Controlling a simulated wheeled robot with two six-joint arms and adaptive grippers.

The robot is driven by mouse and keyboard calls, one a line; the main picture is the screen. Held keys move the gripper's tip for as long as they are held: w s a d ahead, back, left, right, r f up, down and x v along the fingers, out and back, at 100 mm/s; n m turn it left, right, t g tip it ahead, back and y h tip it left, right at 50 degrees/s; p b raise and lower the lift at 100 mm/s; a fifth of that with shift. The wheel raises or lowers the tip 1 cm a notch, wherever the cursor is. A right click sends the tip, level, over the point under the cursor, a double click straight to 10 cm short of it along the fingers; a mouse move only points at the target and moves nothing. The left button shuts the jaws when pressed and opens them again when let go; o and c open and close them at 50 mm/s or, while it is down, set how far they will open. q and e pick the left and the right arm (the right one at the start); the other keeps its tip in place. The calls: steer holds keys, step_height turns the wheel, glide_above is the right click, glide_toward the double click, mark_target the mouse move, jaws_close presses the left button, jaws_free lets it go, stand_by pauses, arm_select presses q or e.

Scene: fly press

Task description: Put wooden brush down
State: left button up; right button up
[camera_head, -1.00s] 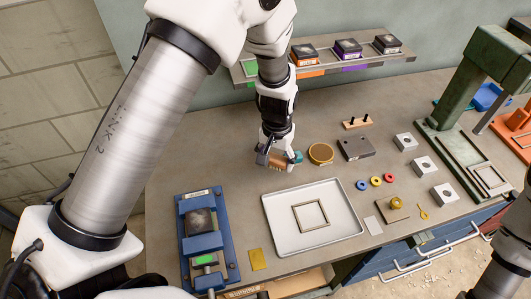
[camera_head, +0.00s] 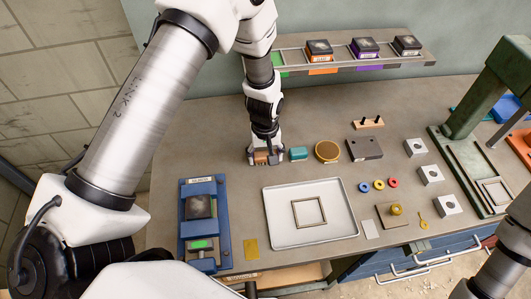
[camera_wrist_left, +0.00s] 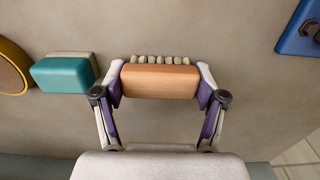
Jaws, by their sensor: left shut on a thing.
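The wooden brush (camera_wrist_left: 160,82) has an orange-brown block with a row of pale bristle tufts, seen in the left wrist view. My left gripper (camera_head: 264,158) is shut on the brush, with one finger at each end of the block. In the head view the brush (camera_head: 261,158) is low at the table (camera_head: 210,150), left of a teal block. I cannot tell whether the bristles touch the table. Only part of my right arm shows at the lower right edge; its gripper is out of view.
The teal block (camera_head: 298,154) stands just right of the brush, with a round brass-rimmed disc (camera_head: 327,151) beyond it. A blue fixture (camera_head: 203,262) is at front left. A white tray (camera_head: 270,225) holds a square frame. A shelf (camera_head: 292,60) runs along the back.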

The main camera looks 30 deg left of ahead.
mark_target(265, 153)
arm_select(q)
steer(key=shift+f, duration=0.1)
steer(key=o, duration=1.4)
steer(key=shift+w+f, duration=0.1)
steer(key=shift+o, duration=0.2)
steer(key=shift+r, duration=0.4)
step_height(265, 153, up, 12)
steer(key=b, duration=0.3)
steer(key=shift+f, duration=0.2)
